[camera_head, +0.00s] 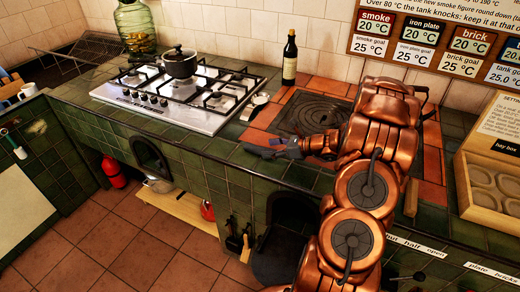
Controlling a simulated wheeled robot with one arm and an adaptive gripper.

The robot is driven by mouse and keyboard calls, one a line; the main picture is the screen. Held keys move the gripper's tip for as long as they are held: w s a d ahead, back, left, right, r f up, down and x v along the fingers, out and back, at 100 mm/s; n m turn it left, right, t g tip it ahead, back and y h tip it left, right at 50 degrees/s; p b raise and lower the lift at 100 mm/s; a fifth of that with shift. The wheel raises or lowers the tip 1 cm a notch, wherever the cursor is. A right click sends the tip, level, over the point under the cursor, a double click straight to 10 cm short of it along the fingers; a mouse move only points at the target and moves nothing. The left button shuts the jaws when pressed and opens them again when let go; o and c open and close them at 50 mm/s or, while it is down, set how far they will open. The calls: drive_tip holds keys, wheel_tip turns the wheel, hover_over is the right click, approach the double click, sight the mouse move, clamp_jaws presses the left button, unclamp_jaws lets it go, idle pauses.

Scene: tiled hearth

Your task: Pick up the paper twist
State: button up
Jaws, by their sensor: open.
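My gripper (262,151) reaches left from my copper arm, low over the front edge of the green-tiled hearth (225,150). Its dark fingers are open. A small blue-violet piece (279,141) shows right beside the fingers. It may be the paper twist, but it is too small to tell, and I cannot tell whether it touches the fingers. I see no other thing that is clearly a paper twist. My arm hides part of the hearth top to the right.
A white gas hob (180,95) carries a dark pot (179,63). A pale round-ended object (260,99) lies right of it. A dark bottle (290,60) stands behind the iron plate (312,112). A wooden box (490,160) is at right. A dark arched opening (290,222) lies below.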

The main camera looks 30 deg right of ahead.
sight(263, 148)
drive_tip(key=shift+p+x, duration=0.3)
drive_tip(key=shift+x, duration=1.25)
drive_tip(key=c, duration=0.9)
drive_tip(key=shift+r, duration=0.1)
